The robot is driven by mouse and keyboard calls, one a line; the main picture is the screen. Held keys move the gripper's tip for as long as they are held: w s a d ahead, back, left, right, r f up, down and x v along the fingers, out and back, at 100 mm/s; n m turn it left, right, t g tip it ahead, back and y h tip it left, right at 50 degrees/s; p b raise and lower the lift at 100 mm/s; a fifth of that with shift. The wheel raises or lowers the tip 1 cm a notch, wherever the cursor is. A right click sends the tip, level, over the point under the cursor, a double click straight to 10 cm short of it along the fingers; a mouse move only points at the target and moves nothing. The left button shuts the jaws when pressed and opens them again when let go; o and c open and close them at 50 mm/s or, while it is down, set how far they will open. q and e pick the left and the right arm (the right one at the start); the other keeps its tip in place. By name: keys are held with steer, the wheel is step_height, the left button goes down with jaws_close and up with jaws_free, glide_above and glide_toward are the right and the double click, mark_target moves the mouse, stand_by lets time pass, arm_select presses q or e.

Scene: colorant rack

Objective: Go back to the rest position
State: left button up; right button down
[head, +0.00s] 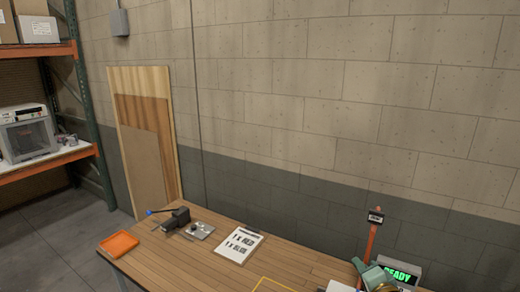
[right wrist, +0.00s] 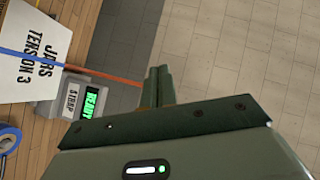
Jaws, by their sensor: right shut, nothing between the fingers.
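My right gripper (head: 359,264) shows small and partly cut off at the bottom right of the head view, above the right part of the wooden table (head: 190,262). In the right wrist view its two green fingers (right wrist: 159,72) lie together, with nothing between them. My left gripper is in neither view.
A display box reading READY (head: 402,272) stands at the table's right, near the orange post (head: 371,243). A white card (head: 240,246), a dark clamp-like tool (head: 178,217) and an orange tray (head: 119,244) lie further left. A white sign reading JARS (right wrist: 32,55) shows in the right wrist view.

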steer(key=s+a+f+n+g+h, duration=0.1)
steer(key=s+f+n+g, duration=0.2)
steer(key=s+n, duration=0.4)
steer(key=s+a+f+n+g, duration=0.1)
steer(key=s+f+n+g, duration=0.2)
steer(key=s+n, duration=0.5)
steer(key=s+d+r+n+g+h, duration=0.1)
steer(key=s+d+n+h, duration=0.15)
steer(key=s, duration=0.55)
steer(key=s+d+r+n+g+h, duration=0.1)
steer(key=s+r+n+h, duration=0.15)
steer(key=s, duration=0.55)
steer(key=s+a+f+g+y+b, duration=0.15)
steer(key=f+b, duration=0.45)
steer(key=f, duration=1)
steer(key=s+a+f+m+g+y+b, duration=0.1)
steer(key=s+f+b, duration=0.3)
steer(key=f, duration=1.2)
steer(key=s+a+f+g+y+b, duration=0.15)
steer(key=f+b, duration=0.55)
steer(key=f, duration=0.8)
steer(key=s+f+m+g+b, duration=0.1)
steer(key=s+f+b, duration=0.4)
steer(key=s+f, duration=0.3)
steer(key=s+f+m+g+b, duration=0.2)
steer(key=s+f+b, duration=0.4)
steer(key=f, duration=1)
steer(key=s, duration=0.3)
steer(key=shift+s+f, duration=0.25)
steer(key=shift+d, duration=0.1)
